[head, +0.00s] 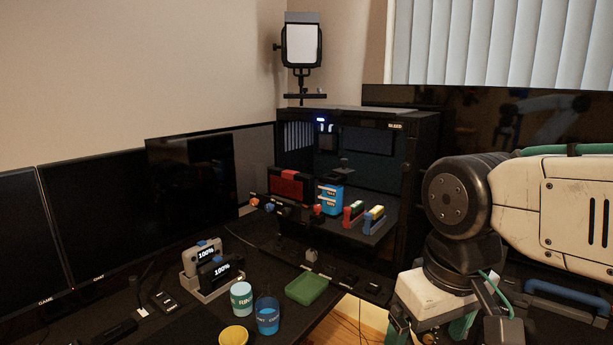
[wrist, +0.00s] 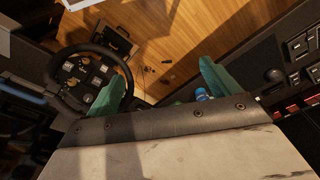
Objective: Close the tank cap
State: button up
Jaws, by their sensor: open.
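No tank cap can be made out for certain in either view. A blue container with a dark top (head: 329,196) stands inside the open black cabinet in the head view; I cannot tell whether it is the tank. My gripper (wrist: 163,85) is open in the wrist view, its two green fingers apart with wooden floor showing between them. A small blue object (wrist: 202,94) shows by the right finger, partly hidden by the gripper's edge; I cannot tell what it is. In the head view my gripper hangs at the lower right, apart from the cabinet, its fingers partly cut off.
The black cabinet (head: 420,160) also holds a red box (head: 289,187) and small coloured holders. A steering wheel (wrist: 90,82) is left of my gripper; a button panel (wrist: 300,70) is right.

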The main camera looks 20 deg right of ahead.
aim_at(345, 171)
jog(key=k, duration=0.55)
jog(key=u, duration=0.5)
jog(key=i, duration=1.3)
jog(key=z, duration=0.65)
